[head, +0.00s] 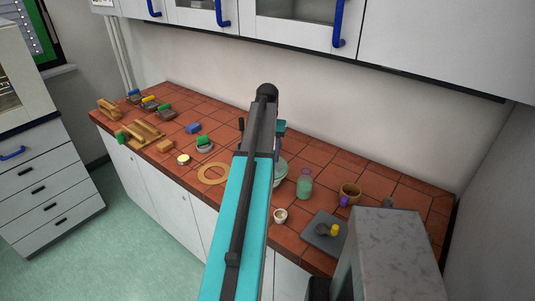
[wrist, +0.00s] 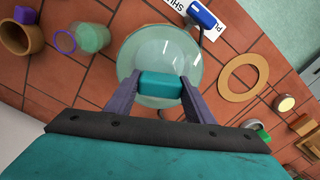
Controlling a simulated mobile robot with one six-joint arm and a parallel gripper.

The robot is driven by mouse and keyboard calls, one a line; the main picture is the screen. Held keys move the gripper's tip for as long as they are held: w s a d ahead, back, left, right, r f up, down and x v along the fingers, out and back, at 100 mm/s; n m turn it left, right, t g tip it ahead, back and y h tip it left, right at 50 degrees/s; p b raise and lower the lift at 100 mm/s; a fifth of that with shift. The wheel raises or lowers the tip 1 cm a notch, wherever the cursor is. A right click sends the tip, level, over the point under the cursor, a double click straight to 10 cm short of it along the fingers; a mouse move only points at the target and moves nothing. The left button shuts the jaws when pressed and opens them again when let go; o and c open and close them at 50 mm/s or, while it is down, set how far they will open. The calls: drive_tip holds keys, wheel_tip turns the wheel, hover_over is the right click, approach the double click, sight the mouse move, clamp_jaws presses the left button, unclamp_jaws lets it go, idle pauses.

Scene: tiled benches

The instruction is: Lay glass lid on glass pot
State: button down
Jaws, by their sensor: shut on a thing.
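In the wrist view my gripper (wrist: 160,90) is shut on the teal knob (wrist: 161,83) of the glass lid, one finger on each side. Clear, pale green round glass (wrist: 160,52) spreads out around and beyond the knob. Lid and glass pot overlap there, so I cannot tell their rims apart or whether the lid touches the pot. Only a pale glass edge (head: 281,168) shows just right of the arm.
A green glass jar (head: 304,184) stands close on the right, with a brown mug (head: 351,190) beyond it. A wooden ring (head: 203,178) lies to the left. A small white cup (head: 280,216) and a grey board (head: 318,243) are nearer the front edge.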

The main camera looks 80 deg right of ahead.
drive_tip(key=c, duration=0.8)
unclamp_jaws()
drive_tip(key=shift+o, duration=0.2)
drive_tip(key=shift+r, duration=0.1)
wheel_tip(320, 180, up, 12)
drive_tip(key=p, duration=0.2)
drive_tip(key=shift+p, duration=0.35)
